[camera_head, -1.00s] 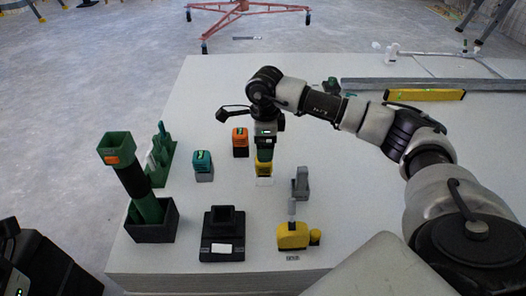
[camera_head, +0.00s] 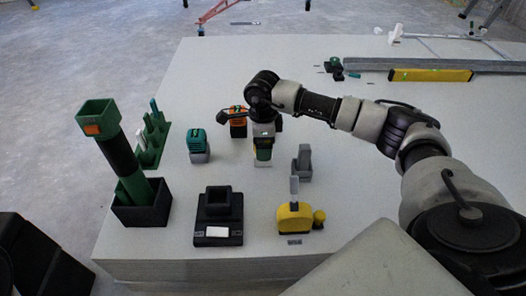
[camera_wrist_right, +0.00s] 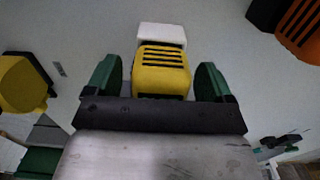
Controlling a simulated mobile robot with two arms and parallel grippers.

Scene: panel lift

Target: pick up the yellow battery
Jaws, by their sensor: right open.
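The yellow battery (camera_wrist_right: 161,72) sits between the two green fingers of my right gripper (camera_wrist_right: 160,78) in the right wrist view. It has dark slots on top and a white block (camera_wrist_right: 162,36) at its far end. Gaps show between the fingers and its sides, so the jaws are open around it. In the head view my right gripper (camera_head: 263,152) points down at the table and largely hides the battery. My left gripper is not in view.
On the white table (camera_head: 330,90), an orange battery (camera_head: 238,125) and a teal battery (camera_head: 198,142) stand left of my right gripper. A grey upright piece (camera_head: 302,162) is close on its right. A black charger-like stand (camera_head: 219,215) and a yellow tool (camera_head: 295,215) are nearer.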

